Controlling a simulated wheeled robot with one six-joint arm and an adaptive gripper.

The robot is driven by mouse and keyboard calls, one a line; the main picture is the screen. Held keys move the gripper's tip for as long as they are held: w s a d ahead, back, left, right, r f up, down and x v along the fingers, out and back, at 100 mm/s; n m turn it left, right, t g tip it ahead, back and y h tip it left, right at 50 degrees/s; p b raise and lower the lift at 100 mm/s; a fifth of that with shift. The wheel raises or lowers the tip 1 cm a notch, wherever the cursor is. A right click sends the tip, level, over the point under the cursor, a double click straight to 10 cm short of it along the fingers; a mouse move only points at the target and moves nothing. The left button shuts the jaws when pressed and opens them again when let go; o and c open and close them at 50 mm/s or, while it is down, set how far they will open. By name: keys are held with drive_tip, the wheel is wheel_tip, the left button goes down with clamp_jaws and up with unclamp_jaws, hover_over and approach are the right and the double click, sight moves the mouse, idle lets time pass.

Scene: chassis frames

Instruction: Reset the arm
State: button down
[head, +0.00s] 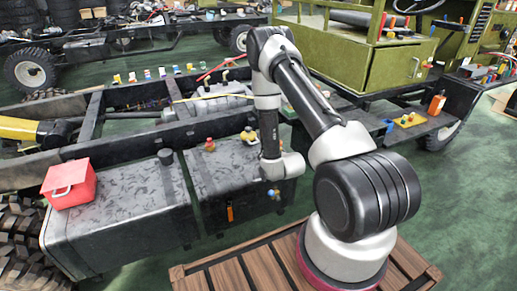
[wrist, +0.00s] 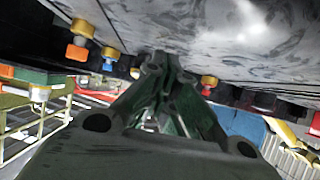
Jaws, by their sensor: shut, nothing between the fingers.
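My arm reaches from its base over the dark chassis tank (head: 205,185), with its wrist low beside the tank's right end in the head view. My gripper itself is mostly hidden behind the wrist there. In the wrist view my gripper (wrist: 166,64) is shut, its fingertips together and nothing between them. A grey scuffed surface (wrist: 215,35) fills the top of that view, close beyond the fingertips. I cannot tell whether they touch it.
A red box (head: 68,185) sits on the left tank (head: 120,210). The green truck body (head: 400,65) is at the back right. Green floor (head: 455,215) is open to the right.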

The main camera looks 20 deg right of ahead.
drive_tip(key=shift+s+f, duration=0.1)
drive_tip(key=shift+s, duration=0.1)
wheel_tip(320, 180, up, 21)
drive_tip(key=w+g, duration=0.1)
drive_tip(key=g, duration=0.1)
drive_tip(key=s+a+r+g, duration=0.1)
drive_tip(key=s+r+g, duration=0.2)
drive_tip(key=s+r, duration=0.9)
drive_tip(key=s+a+r+g, duration=0.1)
drive_tip(key=s+r, duration=0.4)
drive_tip(key=s, duration=0.7)
drive_tip(key=s+a+r+g, duration=0.1)
drive_tip(key=s+r, duration=0.4)
drive_tip(key=s, duration=0.7)
drive_tip(key=shift+s+r+g, duration=0.15)
drive_tip(key=shift+r+g, duration=0.05)
drive_tip(key=shift+g, duration=0.3)
drive_tip(key=c, duration=2.2)
unclamp_jaws()
